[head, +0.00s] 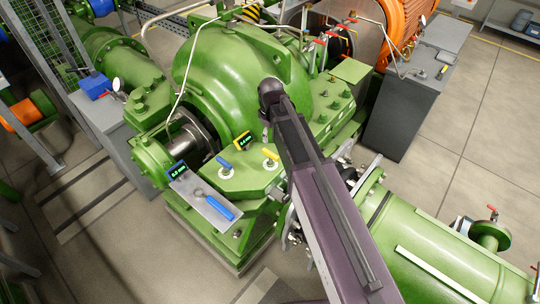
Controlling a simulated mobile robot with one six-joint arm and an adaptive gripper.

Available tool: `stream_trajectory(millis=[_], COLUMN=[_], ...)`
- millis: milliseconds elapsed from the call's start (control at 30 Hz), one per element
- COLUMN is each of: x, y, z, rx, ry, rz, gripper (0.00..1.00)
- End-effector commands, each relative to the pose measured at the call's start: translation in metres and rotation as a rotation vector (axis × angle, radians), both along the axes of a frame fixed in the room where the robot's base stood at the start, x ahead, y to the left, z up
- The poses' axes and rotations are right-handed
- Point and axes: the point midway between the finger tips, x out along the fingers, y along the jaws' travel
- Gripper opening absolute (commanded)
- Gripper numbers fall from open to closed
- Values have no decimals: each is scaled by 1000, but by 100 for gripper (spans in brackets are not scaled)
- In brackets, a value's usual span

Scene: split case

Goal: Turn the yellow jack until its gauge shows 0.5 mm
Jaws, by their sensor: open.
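The yellow jack (270,157) stands on the green flange of the split case, with a yellow handle on a pale round base. Its yellow-framed gauge (242,141) is just left of it; the lit digits are too small to read surely. My gripper (265,134) hangs below my dark wrist, just above and slightly left of the yellow jack in the picture. It looks small and is partly hidden by my arm; it is open and appears apart from the jack. A blue jack (226,168) and a blue-framed gauge (178,170) are farther left.
A blue-handled tool (220,208) lies on a grey plate (196,200) at the front left. The green case (225,70) rises behind, with thin pipes. A green pipe (440,260) lies right of my arm. A grey cabinet (402,112) stands at the right.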

Motion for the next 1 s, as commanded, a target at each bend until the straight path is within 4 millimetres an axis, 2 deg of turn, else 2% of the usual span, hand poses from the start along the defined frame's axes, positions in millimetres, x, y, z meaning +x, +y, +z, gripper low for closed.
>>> stream_trajectory(millis=[33,1000], x=[0,0], y=[0,1], z=[-8,-80], rx=[0,0], ry=[0,0], rz=[0,1], gripper=[60,60])
